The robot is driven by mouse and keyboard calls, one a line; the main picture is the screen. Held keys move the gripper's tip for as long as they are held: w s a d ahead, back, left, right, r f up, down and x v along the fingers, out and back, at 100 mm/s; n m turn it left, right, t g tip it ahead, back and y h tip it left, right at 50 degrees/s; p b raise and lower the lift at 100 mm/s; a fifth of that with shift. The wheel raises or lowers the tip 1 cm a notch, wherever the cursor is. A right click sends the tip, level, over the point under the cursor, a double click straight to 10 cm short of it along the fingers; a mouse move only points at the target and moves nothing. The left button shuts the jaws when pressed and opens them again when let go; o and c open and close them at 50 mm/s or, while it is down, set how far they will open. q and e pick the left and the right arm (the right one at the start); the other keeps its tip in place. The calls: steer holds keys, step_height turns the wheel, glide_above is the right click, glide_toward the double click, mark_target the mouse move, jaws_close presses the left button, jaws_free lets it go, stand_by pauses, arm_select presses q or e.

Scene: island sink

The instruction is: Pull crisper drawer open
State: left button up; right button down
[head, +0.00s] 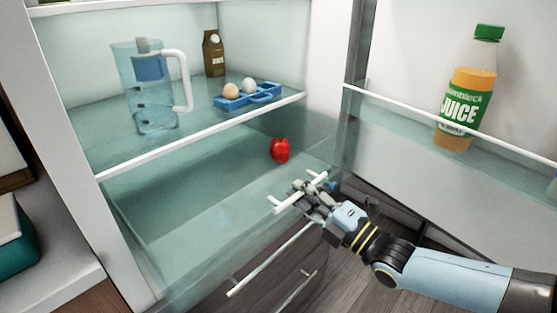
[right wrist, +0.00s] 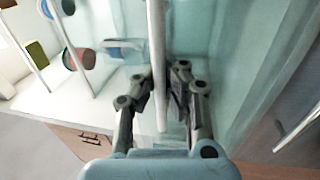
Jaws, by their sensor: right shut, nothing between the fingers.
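The clear, teal-tinted crisper area (head: 190,225) lies below the fridge shelf in the head view. The drawer's outline is hard to make out in the clear material. A short white bar (head: 284,202), which looks like its handle, is at the front right. My right gripper (head: 308,196) is at this bar, shut with nothing held, and hides part of it. In the right wrist view a white bar (right wrist: 158,60) runs up the middle, by the fingers of my right gripper (right wrist: 160,85); contact cannot be told. My left gripper is out of view.
A red pepper (head: 280,150) sits below the shelf (head: 200,137), which carries a pitcher (head: 150,85), a carton (head: 213,53) and a blue egg tray (head: 245,97). The open door at right holds a juice bottle (head: 468,90).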

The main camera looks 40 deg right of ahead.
steer(key=r+p+v, duration=0.1)
steer(key=v, duration=0.5)
steer(key=shift+s+p, duration=0.3)
steer(key=shift+p, duration=0.1)
steer(key=c, duration=2)
jaws_free()
steer(key=o, duration=0.6)
steer(key=v, duration=1.2)
steer(key=shift+d, duration=0.1)
steer(key=shift+w, duration=0.1)
